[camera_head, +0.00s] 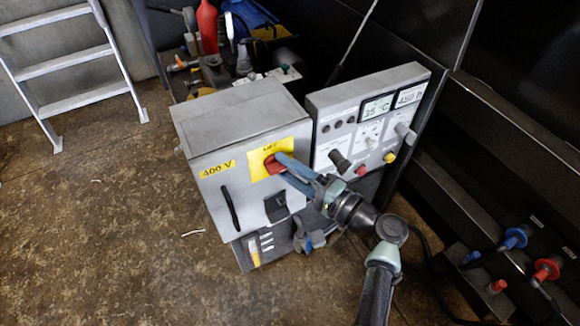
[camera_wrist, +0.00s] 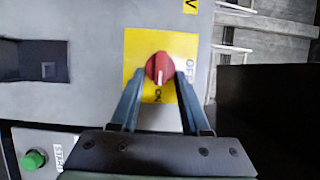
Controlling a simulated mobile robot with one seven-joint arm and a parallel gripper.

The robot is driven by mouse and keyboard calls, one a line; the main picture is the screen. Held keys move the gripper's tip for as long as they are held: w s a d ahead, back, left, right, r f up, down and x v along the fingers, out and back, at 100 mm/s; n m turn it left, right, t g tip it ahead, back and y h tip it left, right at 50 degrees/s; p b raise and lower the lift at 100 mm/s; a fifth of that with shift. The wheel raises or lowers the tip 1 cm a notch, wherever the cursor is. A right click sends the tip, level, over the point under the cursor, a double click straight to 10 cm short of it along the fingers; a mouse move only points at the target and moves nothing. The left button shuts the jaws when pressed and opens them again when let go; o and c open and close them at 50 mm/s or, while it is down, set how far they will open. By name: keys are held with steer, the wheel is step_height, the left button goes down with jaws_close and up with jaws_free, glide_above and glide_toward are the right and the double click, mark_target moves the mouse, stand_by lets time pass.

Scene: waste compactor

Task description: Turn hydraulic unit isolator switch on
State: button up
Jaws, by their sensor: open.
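The isolator switch is a red rotary knob (camera_wrist: 159,68) on a yellow plate (camera_wrist: 133,48), on the front of a grey 400 V cabinet (camera_head: 213,202). The knob (camera_head: 270,165) also shows in the head view, partly hidden by my fingers. In the wrist view, a white mark on the knob points down toward the ON label; the OFF label is to its right. My gripper (camera_wrist: 160,74) is open, with one blue finger on each side of the knob. Whether the fingers touch it I cannot tell. My gripper (camera_head: 280,166) reaches the cabinet from the lower right.
A control panel (camera_head: 330,103) with displays, knobs and buttons stands right of the cabinet, close to my gripper. The cabinet has a black handle (camera_head: 230,208). A ladder (camera_head: 75,68) stands at the upper left. Red and blue hose fittings (camera_head: 515,238) are at the right.

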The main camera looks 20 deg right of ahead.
steer(key=p+v, duration=0.1)
steer(key=v, duration=1.2)
stand_by(0.4)
